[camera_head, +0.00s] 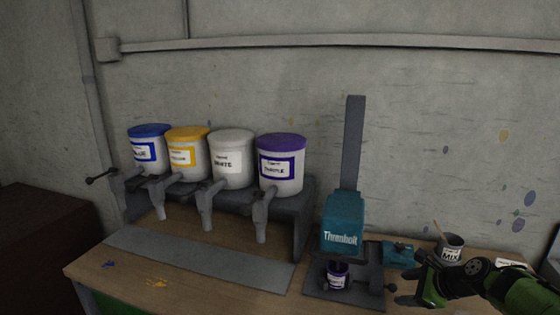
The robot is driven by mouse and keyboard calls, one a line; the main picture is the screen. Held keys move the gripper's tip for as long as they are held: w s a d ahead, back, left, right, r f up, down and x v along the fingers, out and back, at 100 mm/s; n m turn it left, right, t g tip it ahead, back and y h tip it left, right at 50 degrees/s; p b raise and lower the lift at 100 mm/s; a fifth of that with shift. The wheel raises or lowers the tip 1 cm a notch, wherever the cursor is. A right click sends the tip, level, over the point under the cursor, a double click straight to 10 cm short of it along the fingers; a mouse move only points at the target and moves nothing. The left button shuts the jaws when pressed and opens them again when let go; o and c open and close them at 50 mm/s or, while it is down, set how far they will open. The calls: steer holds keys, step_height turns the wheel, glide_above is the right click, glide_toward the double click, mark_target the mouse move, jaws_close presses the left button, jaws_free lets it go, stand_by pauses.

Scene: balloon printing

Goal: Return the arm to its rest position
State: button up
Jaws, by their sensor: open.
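My gripper (405,287) is at the lower right in the head view, on the end of my green and black arm. It is open, and I see nothing between its fingers. It is above the right part of the wooden workbench (128,270), just right of the teal Threnholt press (343,224). A small can with a purple label (338,276) stands on the press base, under the teal head. The gap between my fingertips and the press base is hard to judge.
Blue (147,150), yellow (187,154), white (233,160) and purple (281,165) paint tubs stand on a dark rack with spouts. A grey MIX can (450,247) stands behind my arm. A teal tool (398,252) lies nearby. A wall closes the back.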

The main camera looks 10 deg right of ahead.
steer(key=s+a+r+n+g+h, duration=0.1)
steer(key=s+a+r+n+g, duration=0.15)
steer(key=a+n, duration=0.4)
steer(key=s+a+r+n+g+h, duration=0.1)
steer(key=s+a+r+n, duration=0.25)
steer(key=a, duration=0.55)
steer(key=s+a+r+n+g+h, duration=0.1)
steer(key=s+a+r+n, duration=0.3)
steer(key=a, duration=0.3)
steer(key=s+a+n+t, duration=0.1)
steer(key=s+a+n, duration=0.2)
steer(key=s+n, duration=0.2)
steer(key=s+a+n, duration=0.3)
steer(key=s+n, duration=0.3)
steer(key=s, duration=0.5)
steer(key=shift+s+r+t, duration=0.35)
steer(key=shift+s+r, duration=0.05)
steer(key=shift+a, duration=0.1)
